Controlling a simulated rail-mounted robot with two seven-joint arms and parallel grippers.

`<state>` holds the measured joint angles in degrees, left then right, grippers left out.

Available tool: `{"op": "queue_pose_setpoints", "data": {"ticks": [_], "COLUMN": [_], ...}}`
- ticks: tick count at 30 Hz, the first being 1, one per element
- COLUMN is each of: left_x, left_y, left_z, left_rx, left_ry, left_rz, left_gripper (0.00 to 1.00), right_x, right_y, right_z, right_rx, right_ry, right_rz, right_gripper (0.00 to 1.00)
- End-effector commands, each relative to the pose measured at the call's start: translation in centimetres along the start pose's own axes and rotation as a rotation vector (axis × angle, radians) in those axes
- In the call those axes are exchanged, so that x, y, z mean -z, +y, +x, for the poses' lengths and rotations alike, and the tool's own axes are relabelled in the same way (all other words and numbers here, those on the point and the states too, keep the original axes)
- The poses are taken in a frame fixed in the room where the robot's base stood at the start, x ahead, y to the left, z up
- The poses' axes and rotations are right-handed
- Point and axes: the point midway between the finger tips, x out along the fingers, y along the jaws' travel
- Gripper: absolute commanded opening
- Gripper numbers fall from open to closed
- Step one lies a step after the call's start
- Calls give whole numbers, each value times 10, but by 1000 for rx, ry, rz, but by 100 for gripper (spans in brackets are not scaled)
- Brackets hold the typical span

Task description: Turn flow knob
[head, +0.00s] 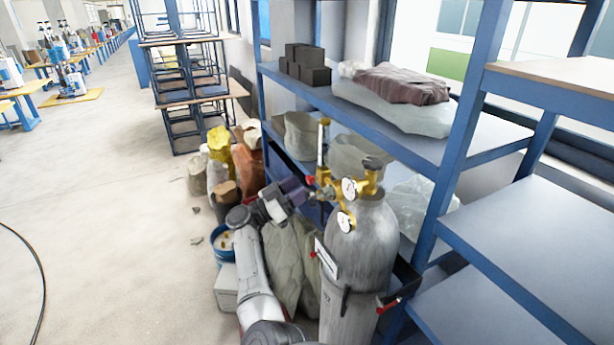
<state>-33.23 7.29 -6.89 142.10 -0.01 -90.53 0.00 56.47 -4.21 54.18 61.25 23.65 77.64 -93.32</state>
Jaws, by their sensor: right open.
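A grey gas cylinder (362,255) stands upright in front of the blue shelf. A brass regulator (368,185) with two round white gauges (348,189) sits on its top. A clear upright flow tube (321,145) rises at the regulator's left end. A small red knob (310,181) shows near the tube's base. My right gripper (312,195) is open, close beside the red knob and the regulator's left end. Its fingertips are small and partly lost against the brass, so I cannot tell whether they touch the knob. My left gripper is out of view.
A blue shelf rack (440,150) stands behind and right of the cylinder, holding dark blocks (305,64) and wrapped bags (400,85). Filled sacks (222,150) and a blue bucket (222,240) stand left of it. The floor at left is mostly clear, with a black cable (38,265).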

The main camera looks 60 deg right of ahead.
Motion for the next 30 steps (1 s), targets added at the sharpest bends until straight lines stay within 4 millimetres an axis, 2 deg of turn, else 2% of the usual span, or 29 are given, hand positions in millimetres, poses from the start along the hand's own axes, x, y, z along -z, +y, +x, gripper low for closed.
{"op": "queue_pose_setpoints", "data": {"ticks": [3,9,21,30], "left_x": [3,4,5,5], "left_y": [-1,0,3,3], "left_z": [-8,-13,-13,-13], "left_rx": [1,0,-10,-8], "left_ry": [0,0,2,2], "left_rz": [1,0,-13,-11], "left_gripper": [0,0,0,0], "right_x": [2,0,0,0], "right_y": [0,0,0,0], "right_z": [17,30,34,34], "right_rx": [-2,1,1,1], "right_ry": [0,1,0,0], "right_rz": [0,0,0,0], "right_gripper": [53,53,53,26]}}
